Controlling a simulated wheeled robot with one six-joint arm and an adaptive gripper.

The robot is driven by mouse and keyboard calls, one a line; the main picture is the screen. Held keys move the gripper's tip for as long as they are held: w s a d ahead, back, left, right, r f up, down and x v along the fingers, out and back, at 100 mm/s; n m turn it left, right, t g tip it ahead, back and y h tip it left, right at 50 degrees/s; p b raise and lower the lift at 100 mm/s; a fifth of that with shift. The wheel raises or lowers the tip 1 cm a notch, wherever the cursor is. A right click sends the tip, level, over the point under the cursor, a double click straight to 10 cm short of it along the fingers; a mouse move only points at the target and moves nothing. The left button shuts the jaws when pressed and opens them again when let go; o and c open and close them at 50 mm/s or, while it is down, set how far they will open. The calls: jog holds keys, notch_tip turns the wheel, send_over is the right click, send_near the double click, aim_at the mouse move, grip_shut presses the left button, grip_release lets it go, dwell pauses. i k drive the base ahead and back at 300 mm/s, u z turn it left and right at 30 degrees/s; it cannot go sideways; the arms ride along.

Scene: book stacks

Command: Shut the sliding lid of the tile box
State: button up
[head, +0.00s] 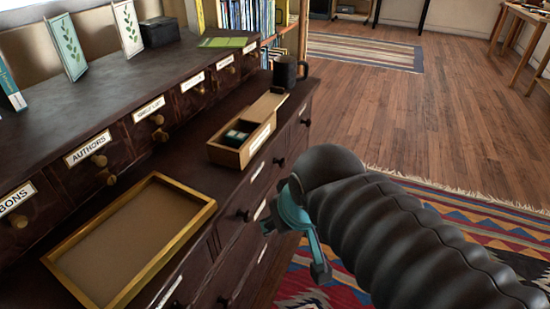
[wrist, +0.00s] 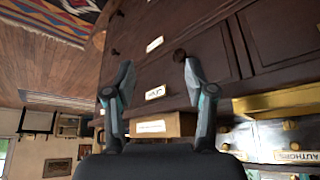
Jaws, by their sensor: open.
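The tile box (head: 228,156) is a small light-wood box with a white label, standing on the dark cabinet's lower ledge in the head view. Its wooden sliding lid (head: 266,106) is partly open, slid toward the far end. Dark tiles (head: 238,133) show in the uncovered near part. My gripper (head: 295,246) is open and empty, off the cabinet's front, to the right of the box and nearer the camera. In the wrist view my gripper (wrist: 158,78) has its fingers spread toward the drawer fronts. The labelled side of the box (wrist: 178,124) shows between the fingers; its lid cannot be made out there.
A dark mug (head: 288,73) stands just beyond the lid's far end. A gold-rimmed tray (head: 193,222) lies on the ledge nearer the camera. Drawer knobs (head: 243,215) stick out from the cabinet front. The floor (head: 370,110) to the right is open.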

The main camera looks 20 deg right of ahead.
aim_at(270, 101)
jog(key=z, duration=0.55)
jog(key=k, duration=0.65)
jog(key=z, duration=0.8)
jog(key=i, duration=0.6)
jog(key=u, duration=0.5)
jog(key=i, duration=0.85)
jog(key=u, duration=0.85)
